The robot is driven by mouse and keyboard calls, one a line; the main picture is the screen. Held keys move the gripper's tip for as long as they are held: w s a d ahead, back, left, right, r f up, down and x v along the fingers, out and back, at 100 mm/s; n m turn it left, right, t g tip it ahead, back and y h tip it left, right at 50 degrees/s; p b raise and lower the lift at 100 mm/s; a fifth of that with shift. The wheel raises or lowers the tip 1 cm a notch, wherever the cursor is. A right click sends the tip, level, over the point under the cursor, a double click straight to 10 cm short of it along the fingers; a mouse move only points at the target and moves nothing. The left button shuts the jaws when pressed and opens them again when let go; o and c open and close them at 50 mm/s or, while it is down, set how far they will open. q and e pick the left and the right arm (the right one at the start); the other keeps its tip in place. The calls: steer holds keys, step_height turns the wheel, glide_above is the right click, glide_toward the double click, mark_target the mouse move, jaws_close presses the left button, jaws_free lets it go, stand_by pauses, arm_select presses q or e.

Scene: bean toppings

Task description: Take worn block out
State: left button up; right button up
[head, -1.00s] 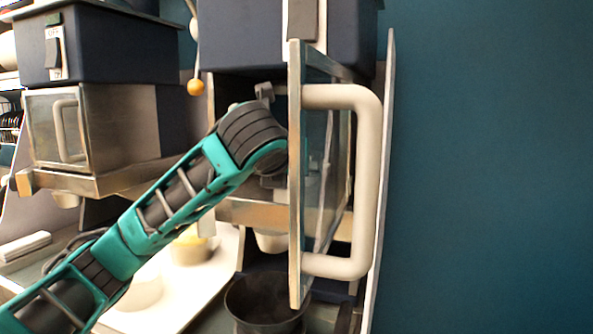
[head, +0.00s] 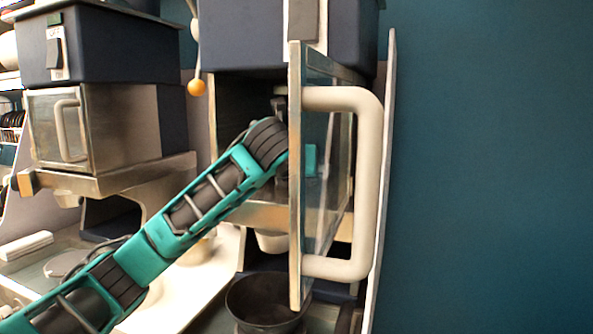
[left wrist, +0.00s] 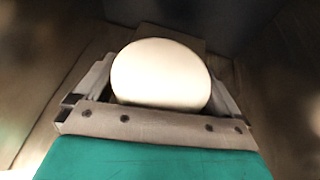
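A pale, rounded block (left wrist: 160,75), which I take to be the worn block, lies between the fingers of my left gripper (left wrist: 160,98) in the left wrist view. The fingers stand apart on either side, with dark gaps beside the block near their bases. Contact at the tips is hidden. In the head view my left arm reaches into the open machine compartment (head: 228,115), behind its glass door. The left gripper is mostly hidden there. The block is not visible in the head view. My right gripper is not in view.
The open glass door (head: 295,180) with its thick white handle (head: 370,180) stands right of my arm. A dark pot (head: 265,305) sits below. A second machine (head: 100,125) with a closed door is at left. An orange ball (head: 196,87) hangs near the compartment.

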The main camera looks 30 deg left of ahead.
arm_select(q)
steer(key=c, duration=0.6)
steer(key=shift+r, duration=0.2)
